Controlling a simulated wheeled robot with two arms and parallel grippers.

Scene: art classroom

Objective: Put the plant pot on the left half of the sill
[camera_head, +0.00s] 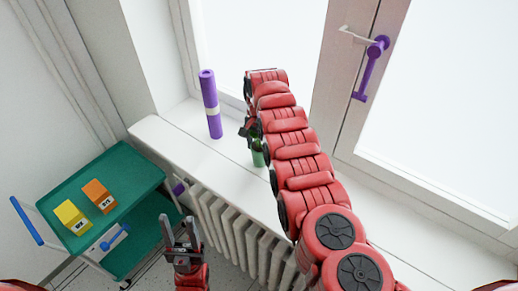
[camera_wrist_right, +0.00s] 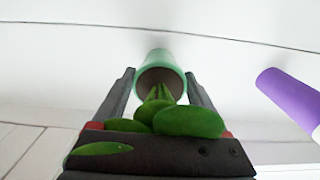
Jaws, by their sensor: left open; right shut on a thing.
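The plant pot (camera_wrist_right: 160,60) is green, with dark soil and thick green leaves. In the right wrist view it sits between the fingers of my right gripper (camera_wrist_right: 160,76), which is shut on it. In the head view the pot (camera_head: 258,157) shows partly beside my right arm, over the white sill (camera_head: 170,137), left of the window's middle post. I cannot tell whether its base touches the sill. My right gripper is mostly hidden there by the arm. My left gripper (camera_head: 180,232) is open and empty, low in front of the radiator.
A purple roll with a white band (camera_head: 209,90) stands on the sill left of the pot; it also shows in the right wrist view (camera_wrist_right: 290,97). A teal cart (camera_head: 130,168) with yellow (camera_head: 72,217) and orange (camera_head: 98,195) boxes stands at left. A radiator (camera_head: 232,232) is below the sill.

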